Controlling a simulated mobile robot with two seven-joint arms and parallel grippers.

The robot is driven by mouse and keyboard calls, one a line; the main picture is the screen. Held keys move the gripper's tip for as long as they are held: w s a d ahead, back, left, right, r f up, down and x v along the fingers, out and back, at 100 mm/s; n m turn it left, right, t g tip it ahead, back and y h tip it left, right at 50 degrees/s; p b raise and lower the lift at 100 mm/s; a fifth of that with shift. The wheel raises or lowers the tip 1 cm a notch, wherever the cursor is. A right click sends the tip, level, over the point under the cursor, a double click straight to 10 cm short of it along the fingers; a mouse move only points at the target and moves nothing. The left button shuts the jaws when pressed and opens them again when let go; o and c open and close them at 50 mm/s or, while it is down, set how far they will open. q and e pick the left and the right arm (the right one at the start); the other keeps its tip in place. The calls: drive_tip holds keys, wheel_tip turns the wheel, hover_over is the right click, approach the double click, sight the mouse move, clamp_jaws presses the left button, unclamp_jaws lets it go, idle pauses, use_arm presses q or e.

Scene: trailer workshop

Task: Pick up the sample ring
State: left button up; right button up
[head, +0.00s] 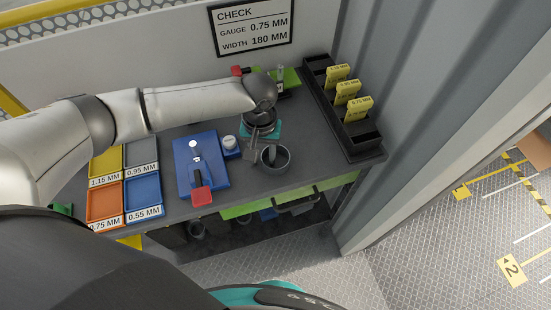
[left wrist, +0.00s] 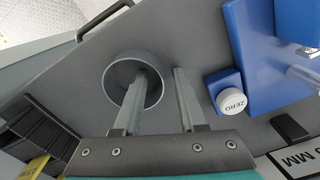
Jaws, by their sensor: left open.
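The sample ring (head: 275,158), a grey open cylinder, stands upright on the dark bench near its front edge. It also shows in the left wrist view (left wrist: 111,88). My left gripper (head: 262,153) is open and points down at the ring. In the left wrist view its fingers (left wrist: 161,72) appear on either side of the ring's near-right wall, one over the opening and one outside. Whether either finger touches the wall cannot be told. My right gripper is not in view.
A blue gauge base with a red handle (head: 201,196) and a white ZERO button (left wrist: 231,102) stand left of the ring. Coloured trays (head: 105,202) lie further left. A black rack (head: 363,145) with yellow tags stands right, beyond clear bench.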

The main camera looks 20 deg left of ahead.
use_arm(q)
clamp_jaws()
idle(1.4)
